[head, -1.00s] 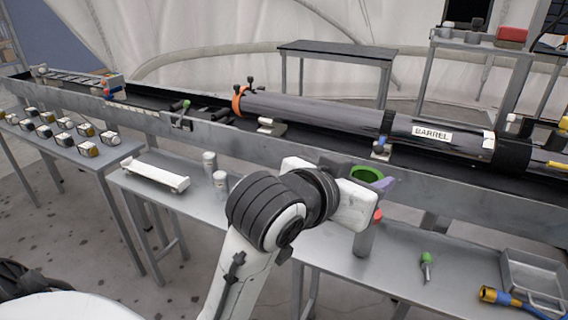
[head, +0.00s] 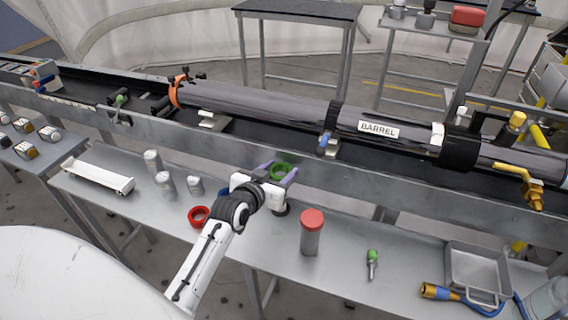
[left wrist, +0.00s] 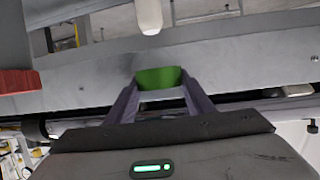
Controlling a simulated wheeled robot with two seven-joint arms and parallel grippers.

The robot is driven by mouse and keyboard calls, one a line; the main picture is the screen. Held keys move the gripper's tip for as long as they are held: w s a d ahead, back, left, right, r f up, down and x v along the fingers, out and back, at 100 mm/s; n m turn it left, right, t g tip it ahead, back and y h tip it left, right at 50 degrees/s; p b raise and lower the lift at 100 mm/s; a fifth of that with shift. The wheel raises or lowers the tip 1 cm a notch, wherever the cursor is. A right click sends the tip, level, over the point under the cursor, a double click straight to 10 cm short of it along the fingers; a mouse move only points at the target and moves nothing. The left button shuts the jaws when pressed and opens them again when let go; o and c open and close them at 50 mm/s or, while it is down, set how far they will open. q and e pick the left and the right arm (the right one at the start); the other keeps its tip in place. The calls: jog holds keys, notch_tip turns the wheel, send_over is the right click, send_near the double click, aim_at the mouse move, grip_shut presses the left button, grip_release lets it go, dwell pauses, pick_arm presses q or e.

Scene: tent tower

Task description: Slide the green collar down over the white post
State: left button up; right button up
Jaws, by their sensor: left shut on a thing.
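The green collar (head: 281,171) is a short ring held between the purple fingers of my left gripper (head: 279,175). The gripper is shut on it above the table. The collar also shows in the left wrist view (left wrist: 158,78), between the fingertips. The white post (left wrist: 148,15) shows in the left wrist view, which looks upside down. Its rounded tip points towards the collar, with a gap between them in the picture. In the head view the post is hidden by the gripper and collar; a dark round foot shows below them. My right gripper is not in view.
A red-capped grey cylinder (head: 312,235) stands close to the right of the gripper. A red ring (head: 199,215) and a partly hidden blue ring (head: 224,191) lie left. A green-handled tool (head: 372,262) and a tray (head: 476,272) are right. The trough wall (head: 370,183) runs behind.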

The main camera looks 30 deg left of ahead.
pick_arm(q)
jog(key=shift+s+r, duration=0.1)
jog(key=shift+s, duration=0.05)
jog(key=shift+s+f, duration=0.1)
jog(key=shift+f, duration=0.15)
jog(key=shift+f+b, duration=1.7)
jog(key=shift+f, duration=1.45)
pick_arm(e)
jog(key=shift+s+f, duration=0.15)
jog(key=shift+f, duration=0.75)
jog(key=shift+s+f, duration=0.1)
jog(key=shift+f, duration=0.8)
pick_arm(q)
jog(key=shift+f, duration=0.1)
jog(key=shift+f+b, duration=2)
jog(key=shift+f, duration=0.85)
jog(key=o, duration=1.2)
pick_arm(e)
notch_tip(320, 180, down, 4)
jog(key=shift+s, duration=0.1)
